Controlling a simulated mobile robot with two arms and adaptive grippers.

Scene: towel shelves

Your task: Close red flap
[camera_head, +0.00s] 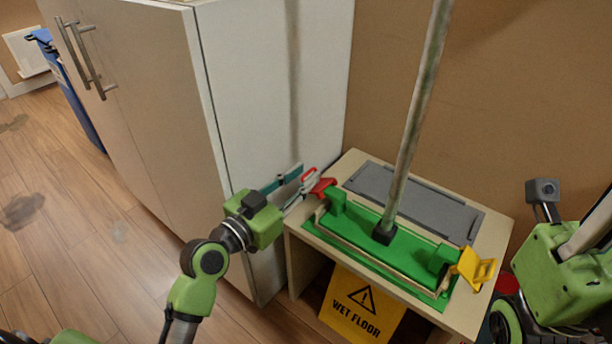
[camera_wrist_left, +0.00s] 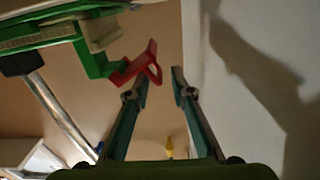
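The green mop frame (camera_head: 360,230) lies on a small light wooden table. The red flap (camera_head: 324,187) is at the frame's left end and sticks up at an angle. It also shows in the left wrist view (camera_wrist_left: 149,58), joined to the green frame. My left gripper (camera_head: 307,178) is beside the red flap, with its teal fingers apart. No fingers of my right gripper show.
A yellow flap (camera_head: 475,268) juts from the frame's right end. The mop pole (camera_head: 413,120) rises from its middle. A grey plate (camera_head: 415,200) lies behind it. A white cabinet (camera_head: 275,90) stands close to my left gripper. A wet-floor sign (camera_head: 362,305) is below the tabletop.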

